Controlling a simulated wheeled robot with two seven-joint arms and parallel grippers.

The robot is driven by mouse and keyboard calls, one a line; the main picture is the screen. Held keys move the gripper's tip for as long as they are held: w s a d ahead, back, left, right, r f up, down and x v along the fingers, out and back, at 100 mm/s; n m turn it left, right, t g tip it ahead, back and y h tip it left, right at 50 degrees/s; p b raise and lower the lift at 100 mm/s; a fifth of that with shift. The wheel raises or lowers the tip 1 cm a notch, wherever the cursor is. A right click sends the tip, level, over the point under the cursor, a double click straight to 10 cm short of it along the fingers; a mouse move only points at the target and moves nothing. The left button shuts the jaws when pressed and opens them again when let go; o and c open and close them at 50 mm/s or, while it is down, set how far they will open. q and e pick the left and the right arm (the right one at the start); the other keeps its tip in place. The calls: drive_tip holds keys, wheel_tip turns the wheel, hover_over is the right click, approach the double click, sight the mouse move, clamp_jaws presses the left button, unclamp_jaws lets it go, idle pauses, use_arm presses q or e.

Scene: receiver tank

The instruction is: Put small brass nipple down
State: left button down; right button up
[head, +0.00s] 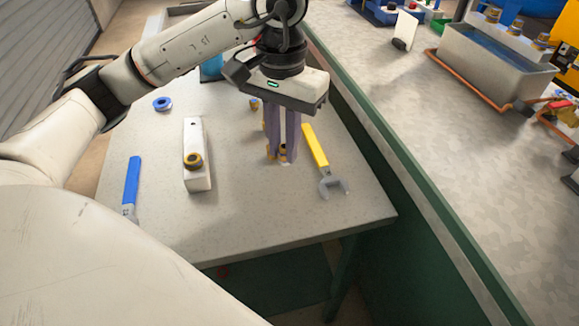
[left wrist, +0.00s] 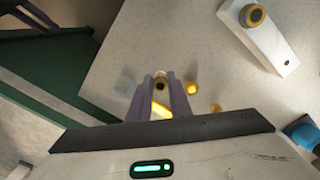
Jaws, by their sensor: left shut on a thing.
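My left gripper (head: 283,158) points down just above the grey table, its purple fingers shut on a small brass nipple. The nipple (left wrist: 160,82) shows between the fingertips in the left wrist view; in the head view the fingers mostly hide it. I cannot tell whether it touches the table. Another small brass piece (left wrist: 191,88) lies close beside the fingers, and a further one (head: 254,104) lies farther back.
A yellow-handled wrench (head: 316,147) lies close to the right of the gripper. A white block (head: 197,172) with a brass ring, a blue-handled tool (head: 131,182) and a blue ring (head: 162,104) are on the left. The table's front is clear.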

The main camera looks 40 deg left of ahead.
sight(283, 159)
use_arm(q)
drive_tip(key=shift+s+f, duration=0.15)
drive_tip(key=shift+f, duration=2.85)
drive_tip(key=shift+f, duration=0.15)
drive_tip(key=c, duration=1.6)
unclamp_jaws()
drive_tip(key=shift+c, duration=0.2)
wheel_tip(283, 159, up, 12)
drive_tip(key=shift+r+p, duration=0.2)
drive_tip(key=shift+p, duration=0.4)
